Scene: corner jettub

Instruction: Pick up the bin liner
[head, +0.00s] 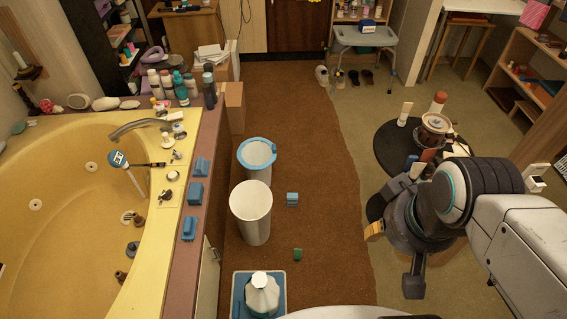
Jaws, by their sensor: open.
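No bin liner can be made out for certain. A bin with a blue rim (257,146) stands on the brown carpet beside the tub; whether a liner is inside cannot be told. A plain white bin (251,212) stands just in front of it. A small blue block-like item (292,199) lies on the carpet right of the bins, and a small green item (297,254) lies nearer. A bunched white object (262,293) sits on a blue square base at the bottom. My gripper (394,258) is open and apart from all of these, to their right.
The yellow corner tub (60,200) fills the left, with bottles (180,88) and several blue items (195,193) along its ledge. A dark round table (385,150) carrying containers stands behind my arm. A grey stool (365,36) is at the back. The carpet's middle (310,130) is clear.

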